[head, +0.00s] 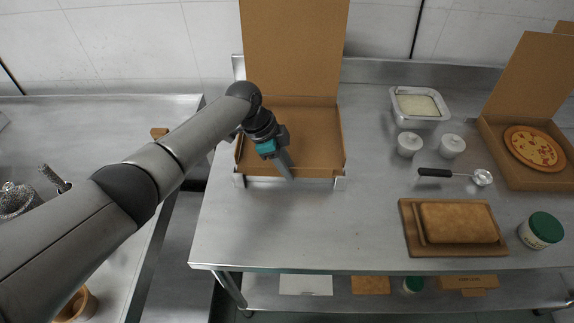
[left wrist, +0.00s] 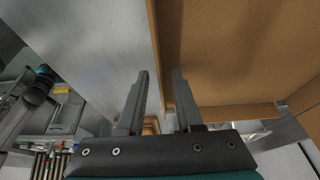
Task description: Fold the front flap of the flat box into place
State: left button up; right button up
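A brown cardboard box (head: 316,143) lies open on the steel table, its lid (head: 292,48) standing upright at the back. The box looks empty. My left gripper (head: 288,172) points down at the front edge of the box, near its middle. In the left wrist view the two fingers (left wrist: 159,76) of my left gripper are apart, and a cardboard edge (left wrist: 156,45) runs through the gap between them. Nothing is clamped. I cannot tell whether the fingers touch the cardboard. The front flap is not clearly distinguishable. My right gripper is not in view.
The table in front is clear.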

pick_arm(q)
jog(key=p+v, duration=0.1)
jog(key=v, duration=1.4)
jog(key=shift+r, duration=0.1)
